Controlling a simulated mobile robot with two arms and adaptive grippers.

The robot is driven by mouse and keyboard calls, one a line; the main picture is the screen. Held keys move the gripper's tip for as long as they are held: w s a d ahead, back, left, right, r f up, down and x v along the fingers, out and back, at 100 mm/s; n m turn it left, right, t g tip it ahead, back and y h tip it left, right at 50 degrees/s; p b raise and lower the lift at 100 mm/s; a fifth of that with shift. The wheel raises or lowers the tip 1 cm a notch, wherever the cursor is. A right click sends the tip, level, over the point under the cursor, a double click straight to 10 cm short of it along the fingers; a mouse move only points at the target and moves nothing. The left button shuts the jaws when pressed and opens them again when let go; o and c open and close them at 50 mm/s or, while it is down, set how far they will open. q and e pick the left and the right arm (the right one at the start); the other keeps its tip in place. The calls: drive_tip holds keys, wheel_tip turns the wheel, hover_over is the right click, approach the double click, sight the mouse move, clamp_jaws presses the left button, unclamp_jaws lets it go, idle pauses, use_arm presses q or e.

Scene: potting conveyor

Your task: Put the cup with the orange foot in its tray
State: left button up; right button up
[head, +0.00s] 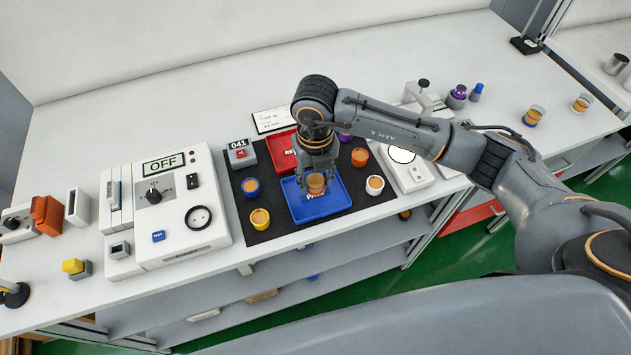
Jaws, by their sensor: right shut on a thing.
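My right gripper (317,171) points down over the blue tray (338,198) and is shut on a small tan-topped cup (316,184). The fingers hide much of this cup, and I cannot tell its foot colour or whether it touches the tray. A cup with an orange-red body (360,158) stands on the black mat, right of the gripper. A red tray (282,150) lies behind the blue one, partly hidden by my arm. My left gripper is not in view.
On the mat (282,229) stand a blue cup (252,188), a yellow cup (260,220), a white cup (374,186) and a partly hidden purple one (345,137). A white device marked OFF (180,205) stands left. A white scale-like device (408,172) stands right.

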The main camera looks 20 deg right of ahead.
sight(316, 187)
wheel_tip(316, 187, down, 2)
drive_tip(key=shift+f+p, duration=0.15)
drive_tip(key=shift+p, duration=0.45)
drive_tip(key=shift+f, duration=0.3)
drive_tip(key=shift+f, duration=0.1)
drive_tip(key=shift+f, duration=0.15)
drive_tip(key=o, duration=1.2)
